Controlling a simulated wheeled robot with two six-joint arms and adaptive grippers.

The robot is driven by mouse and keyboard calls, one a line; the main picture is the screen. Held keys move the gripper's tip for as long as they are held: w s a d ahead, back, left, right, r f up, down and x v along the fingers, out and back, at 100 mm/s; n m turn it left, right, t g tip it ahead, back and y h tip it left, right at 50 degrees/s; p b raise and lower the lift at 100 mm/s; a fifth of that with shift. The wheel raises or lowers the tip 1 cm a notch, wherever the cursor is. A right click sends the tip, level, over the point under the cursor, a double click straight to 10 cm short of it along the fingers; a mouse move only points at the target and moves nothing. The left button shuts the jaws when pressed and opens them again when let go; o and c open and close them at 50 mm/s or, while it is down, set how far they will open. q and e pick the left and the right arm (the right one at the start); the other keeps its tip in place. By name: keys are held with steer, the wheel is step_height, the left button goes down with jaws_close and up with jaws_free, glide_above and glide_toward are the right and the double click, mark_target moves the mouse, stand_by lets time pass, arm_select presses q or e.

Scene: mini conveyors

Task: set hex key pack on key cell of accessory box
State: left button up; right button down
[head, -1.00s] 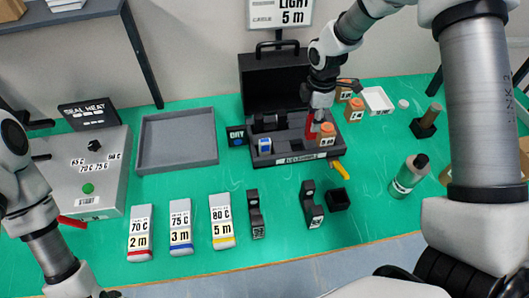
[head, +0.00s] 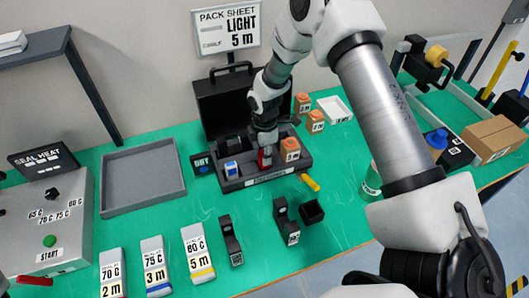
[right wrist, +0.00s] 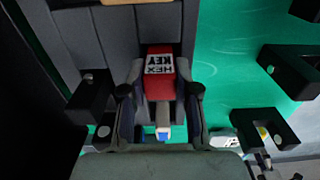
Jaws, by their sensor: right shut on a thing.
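My right gripper (right wrist: 160,108) is shut on the red hex key pack (right wrist: 158,75), whose white label reads HEX KEY. In the head view the pack (head: 264,159) shows under my right gripper (head: 265,140), over the front part of the accessory box (head: 268,179). The pack is between a blue-and-white item (head: 231,168) and an orange block (head: 290,146) in the box. Whether its underside touches the cell floor is hidden. The box is dark, with its lid (head: 224,105) open behind. My left gripper is out of view.
A grey tray (head: 142,208) and sealing machine (head: 50,225) are at left. Labelled packs (head: 155,262) and black holders (head: 230,240) lie in front of the box. A yellow tab (head: 309,182) projects at its front right. More orange blocks (head: 316,118) and a white tray (head: 333,108) stand behind right.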

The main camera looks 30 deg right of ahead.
steer(key=c, duration=1.3)
jaws_free()
steer(key=shift+f, duration=0.15)
steer(key=o, duration=0.4)
steer(key=shift+o, duration=0.2)
steer(key=shift+r, duration=0.65)
step_height(320, 180, up, 11)
steer(key=b, duration=0.2)
